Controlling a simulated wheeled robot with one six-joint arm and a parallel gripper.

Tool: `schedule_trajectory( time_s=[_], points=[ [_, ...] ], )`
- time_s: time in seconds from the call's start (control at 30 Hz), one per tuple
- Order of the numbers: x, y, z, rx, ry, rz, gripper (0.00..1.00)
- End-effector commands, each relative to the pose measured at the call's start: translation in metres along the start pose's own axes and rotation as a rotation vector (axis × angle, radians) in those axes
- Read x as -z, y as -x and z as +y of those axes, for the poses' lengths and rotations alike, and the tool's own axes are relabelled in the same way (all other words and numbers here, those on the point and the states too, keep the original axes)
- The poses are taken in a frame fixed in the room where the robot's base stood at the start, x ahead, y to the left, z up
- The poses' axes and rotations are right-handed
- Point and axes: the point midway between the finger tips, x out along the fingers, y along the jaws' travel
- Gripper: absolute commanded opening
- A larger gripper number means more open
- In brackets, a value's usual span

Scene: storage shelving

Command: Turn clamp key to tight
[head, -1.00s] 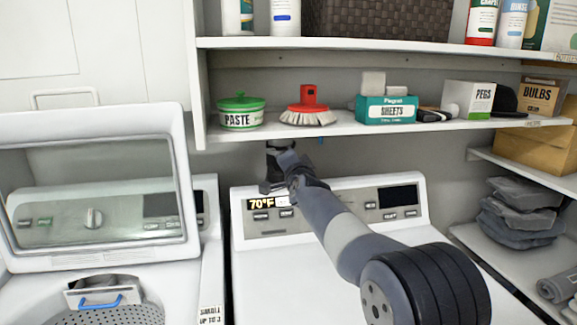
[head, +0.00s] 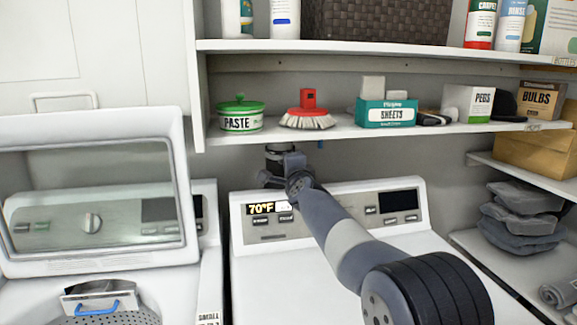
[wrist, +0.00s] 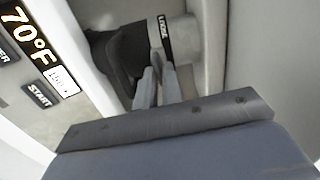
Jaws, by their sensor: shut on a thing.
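In the wrist view, a dark hose (wrist: 118,58) runs into a pale grey duct end (wrist: 187,42) behind the washer panel. A black band with small white lettering (wrist: 165,35) goes around the duct, and the lettering is too small to read surely. A small grey clamp key (wrist: 155,42) stands at the band. My gripper (wrist: 160,72) is shut on the key, its two pale fingers close together. In the head view my gripper (head: 272,178) is at the back of the right machine, under the shelf, and my wrist hides the key.
The shelf (head: 350,130) with a green paste tub (head: 240,116), red brush (head: 308,108) and teal sheets box (head: 386,111) hangs just above my gripper. The right machine's control panel (head: 345,208) is close below. A lidded washer (head: 95,190) stands at left.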

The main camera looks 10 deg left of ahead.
Motion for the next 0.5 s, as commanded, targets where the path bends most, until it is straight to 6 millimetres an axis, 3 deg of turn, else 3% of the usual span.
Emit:
schedule_trajectory(
  time_s=[0.27, 0.3, 0.5],
  points=[
    [0.0006, 0.0002, -0.0017, 0.003, 0.000, 0.002, 0.00],
    [0.0006, 0.0002, -0.0017, 0.003, 0.000, 0.002, 0.10],
    [0.0004, 0.0001, -0.0010, 0.002, 0.001, 0.001, 0.26]
  ],
)
